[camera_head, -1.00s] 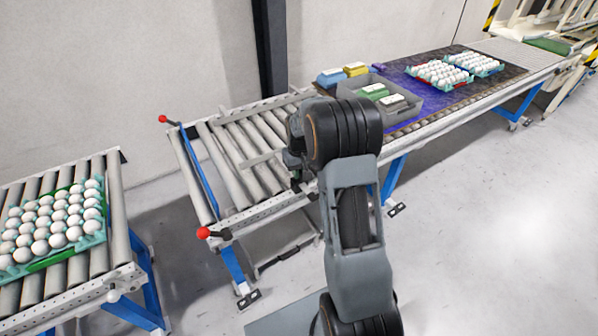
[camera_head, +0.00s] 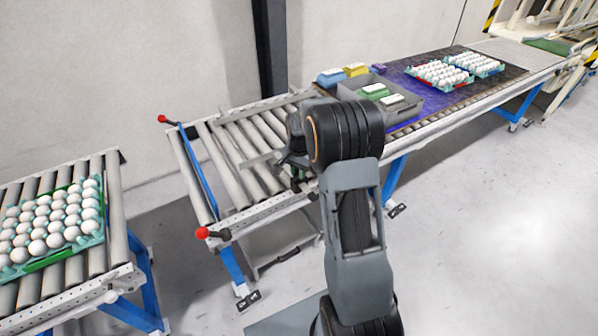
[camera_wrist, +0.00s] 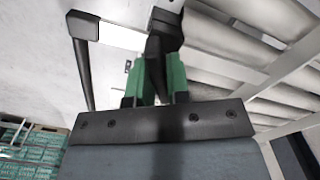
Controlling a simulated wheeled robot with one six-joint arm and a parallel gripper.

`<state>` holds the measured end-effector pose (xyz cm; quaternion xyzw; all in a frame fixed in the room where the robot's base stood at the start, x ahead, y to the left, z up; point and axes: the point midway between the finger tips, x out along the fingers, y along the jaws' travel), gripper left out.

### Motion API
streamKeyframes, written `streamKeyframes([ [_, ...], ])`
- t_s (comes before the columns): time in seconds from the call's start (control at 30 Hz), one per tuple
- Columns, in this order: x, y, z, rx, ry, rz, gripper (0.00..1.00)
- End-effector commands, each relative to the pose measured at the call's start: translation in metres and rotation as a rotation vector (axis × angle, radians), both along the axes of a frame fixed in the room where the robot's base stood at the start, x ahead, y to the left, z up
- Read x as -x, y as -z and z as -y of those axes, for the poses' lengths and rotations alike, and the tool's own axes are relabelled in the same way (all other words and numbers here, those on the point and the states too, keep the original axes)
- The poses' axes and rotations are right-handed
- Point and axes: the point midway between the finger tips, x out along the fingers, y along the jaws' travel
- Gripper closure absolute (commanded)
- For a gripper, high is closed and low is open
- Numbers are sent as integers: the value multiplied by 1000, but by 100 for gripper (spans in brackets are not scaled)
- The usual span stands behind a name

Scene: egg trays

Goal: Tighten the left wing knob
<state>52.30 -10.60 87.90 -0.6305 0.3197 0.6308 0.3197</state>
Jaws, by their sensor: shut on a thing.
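In the wrist view my gripper (camera_wrist: 156,75) has its two green fingers closed on a dark, narrow wing knob (camera_wrist: 154,52). The fingers press on both sides of it, and its lower part is hidden between them. The knob joins a black bracket at the top of the view, at the end of a pale rail (camera_wrist: 120,36). In the head view my gripper (camera_head: 299,172) is at the near edge of the roller conveyor, mostly hidden by my wrist. The knob cannot be made out there.
A roller conveyor (camera_head: 240,222) has red-tipped levers (camera_head: 202,233) at its left end. A black rod (camera_wrist: 84,75) hangs left of my fingers. A grey crate (camera_head: 420,110) stands on the belt to the right. An egg tray (camera_head: 65,255) lies on the left conveyor.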

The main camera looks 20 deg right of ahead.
Motion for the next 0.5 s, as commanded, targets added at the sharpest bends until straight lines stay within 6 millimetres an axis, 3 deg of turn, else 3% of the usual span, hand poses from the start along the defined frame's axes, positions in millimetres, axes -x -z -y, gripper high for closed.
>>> streamKeyframes([
  [0.5,0,-1,0,1,398,2,100],
])
